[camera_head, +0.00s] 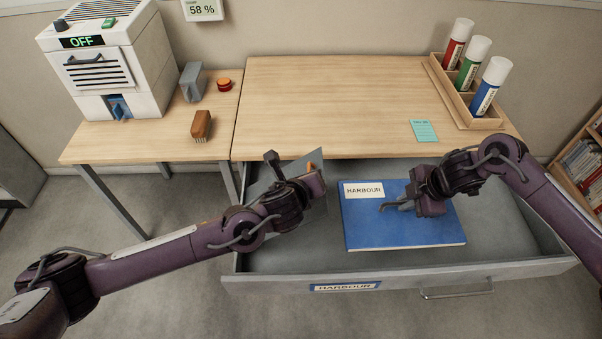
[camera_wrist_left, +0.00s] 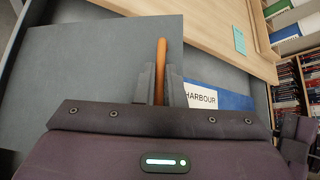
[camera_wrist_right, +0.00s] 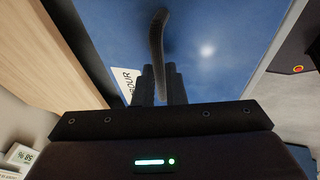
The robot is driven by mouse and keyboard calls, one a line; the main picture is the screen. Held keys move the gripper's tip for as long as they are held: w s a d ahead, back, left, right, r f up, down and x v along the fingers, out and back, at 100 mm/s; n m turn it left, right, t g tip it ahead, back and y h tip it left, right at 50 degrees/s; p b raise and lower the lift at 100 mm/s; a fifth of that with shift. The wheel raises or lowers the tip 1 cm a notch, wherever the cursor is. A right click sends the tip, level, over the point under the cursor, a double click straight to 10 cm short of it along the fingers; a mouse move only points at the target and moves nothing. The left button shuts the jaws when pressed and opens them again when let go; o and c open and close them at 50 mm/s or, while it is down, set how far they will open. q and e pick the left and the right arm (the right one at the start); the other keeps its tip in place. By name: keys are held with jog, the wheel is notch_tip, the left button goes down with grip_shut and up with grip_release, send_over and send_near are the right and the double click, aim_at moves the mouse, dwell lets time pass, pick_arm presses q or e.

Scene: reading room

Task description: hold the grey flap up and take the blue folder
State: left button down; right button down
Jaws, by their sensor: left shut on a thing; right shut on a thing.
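The grey flap (camera_head: 262,186) stands tilted up at the left end of the open drawer. My left gripper (camera_wrist_left: 158,85) is shut on the flap's orange-brown handle (camera_wrist_left: 161,62), and the flap's grey panel (camera_wrist_left: 95,75) spreads beside it in the left wrist view. The blue folder (camera_head: 375,228), labelled HARBOUR, is in the drawer, uncovered. My right gripper (camera_head: 411,204) is over the folder, shut on a dark curved pull (camera_wrist_right: 156,50) on its face. The right wrist view shows the folder (camera_wrist_right: 215,50) close below. I cannot tell whether it touches the drawer floor.
The open drawer (camera_head: 530,268) has a HARBOUR label on its front. The wooden desk (camera_head: 330,95) above holds a note and a tray of capped tubes (camera_head: 464,100). On the left side table are a white machine showing OFF (camera_head: 95,65), a brush (camera_head: 201,125) and a red button (camera_head: 224,84).

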pick_arm(q)
jog(key=d+f, duration=0.2)
jog(key=shift+d+f, duration=0.15)
jog(key=shift+f, duration=0.25)
jog(key=d+f, duration=0.4)
jog(key=f, duration=0.5)
jog(key=shift+d+f, duration=0.2)
jog(key=shift+f, duration=0.2)
jog(key=c, duration=1.5)
grip_release()
jog(key=shift+o, duration=0.2)
jog(key=shift+d+r, duration=0.1)
jog(key=shift+r, duration=0.05)
jog(key=shift+d, duration=0.15)
jog(key=shift+r, duration=0.1)
